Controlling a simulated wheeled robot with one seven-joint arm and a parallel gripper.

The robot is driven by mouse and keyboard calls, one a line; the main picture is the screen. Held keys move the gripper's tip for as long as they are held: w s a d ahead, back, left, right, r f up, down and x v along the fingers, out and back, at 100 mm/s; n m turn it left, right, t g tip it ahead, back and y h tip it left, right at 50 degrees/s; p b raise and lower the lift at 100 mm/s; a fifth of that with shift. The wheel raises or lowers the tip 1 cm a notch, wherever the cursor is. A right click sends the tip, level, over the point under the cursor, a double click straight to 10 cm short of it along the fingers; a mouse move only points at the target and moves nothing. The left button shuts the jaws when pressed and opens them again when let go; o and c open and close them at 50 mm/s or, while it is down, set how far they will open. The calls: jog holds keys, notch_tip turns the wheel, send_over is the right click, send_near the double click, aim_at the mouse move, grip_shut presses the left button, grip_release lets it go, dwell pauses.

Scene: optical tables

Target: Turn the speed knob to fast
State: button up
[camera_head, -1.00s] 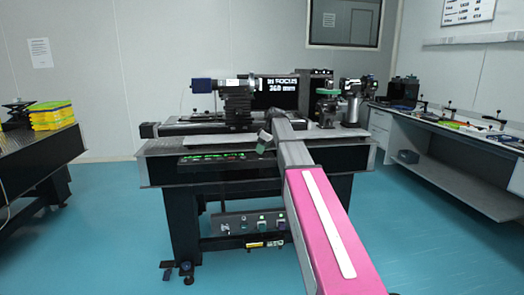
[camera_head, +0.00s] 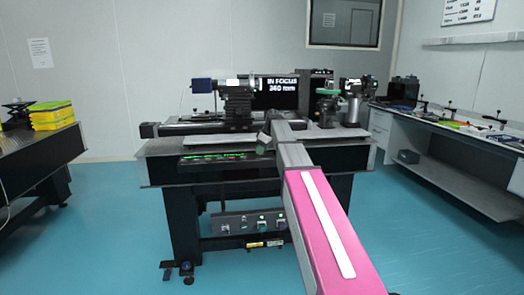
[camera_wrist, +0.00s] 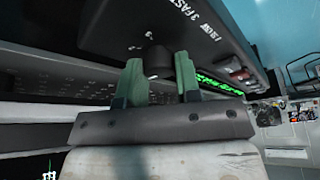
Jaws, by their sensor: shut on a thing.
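The dark round speed knob (camera_wrist: 157,58) sticks out of a dark panel (camera_wrist: 228,28) in the wrist view. White lettering beside it includes "3" and "FAST"; the other marks are partly unreadable. My gripper (camera_wrist: 158,66) has its two green fingers on either side of the knob, closed on it. Which mark the knob points at cannot be told. In the head view my gripper (camera_head: 264,142) is at the front edge of the middle optical table (camera_head: 160,166), and the knob is hidden there.
A screen (camera_head: 281,90) on the table reads "IN FOCUS" and "360 mm". A strip with green lit text (camera_head: 215,157) runs along the table's front. A lower control box (camera_head: 250,224) sits under the tabletop. Open floor (camera_head: 120,210) lies left of the table.

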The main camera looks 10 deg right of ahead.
jog(key=m+h, duration=0.1)
jog(key=m, duration=0.1)
jog(key=m+t, duration=0.1)
jog(key=m, duration=0.2)
jog(key=shift+s+m+h, duration=0.1)
jog(key=shift+m+h, duration=0.2)
jog(key=shift+h, duration=0.1)
jog(key=m+h, duration=0.1)
jog(key=m, duration=0.2)
jog(key=m+h, duration=0.1)
jog(key=m, duration=0.2)
jog(key=shift+a+t, duration=0.1)
jog(key=shift+t, duration=0.3)
jog(key=m+h, duration=0.1)
jog(key=m, duration=0.2)
jog(key=m+g+h, duration=0.1)
jog(key=m, duration=0.2)
jog(key=shift+m+h, duration=0.3)
jog(key=shift+h, duration=0.1)
jog(key=m, duration=0.2)
jog(key=m+g+h, duration=0.1)
jog(key=m, duration=0.2)
jog(key=shift+g, duration=0.3)
jog(key=shift+m, duration=0.3)
jog(key=o, duration=0.9)
